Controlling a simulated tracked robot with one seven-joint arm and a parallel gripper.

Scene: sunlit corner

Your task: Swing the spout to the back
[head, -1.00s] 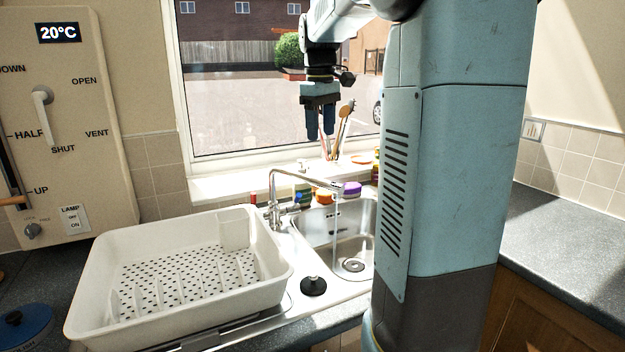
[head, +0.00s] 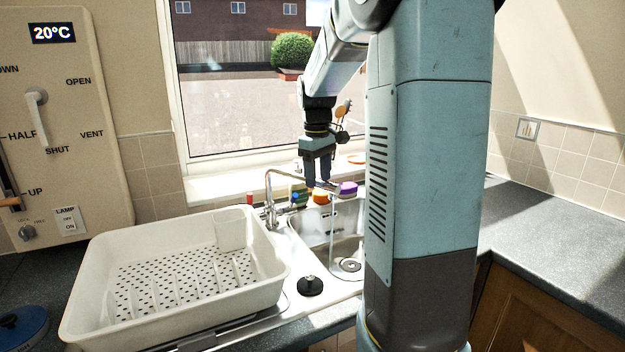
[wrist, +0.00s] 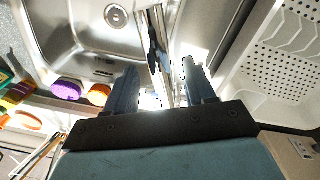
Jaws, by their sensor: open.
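The chrome tap has an upright body (head: 270,212) at the sink's left side, and its spout (head: 298,178) reaches right over the basin. Thin water seems to fall from the spout tip into the sink (head: 346,240). My gripper (head: 318,182) hangs pointing down just behind or over the spout; the head view does not settle the depth. In the wrist view the spout (wrist: 155,45) runs between the two spread fingers of my gripper (wrist: 160,78). The fingers are open and I see no grip on it. The tap's base is partly hidden there.
A white dish rack (head: 185,280) stands left of the sink. A black plug (head: 309,286) lies on the sink's front ledge. An orange item (head: 320,196) and a purple item (head: 347,189) stand behind the basin, near the window sill. My column hides the sink's right side.

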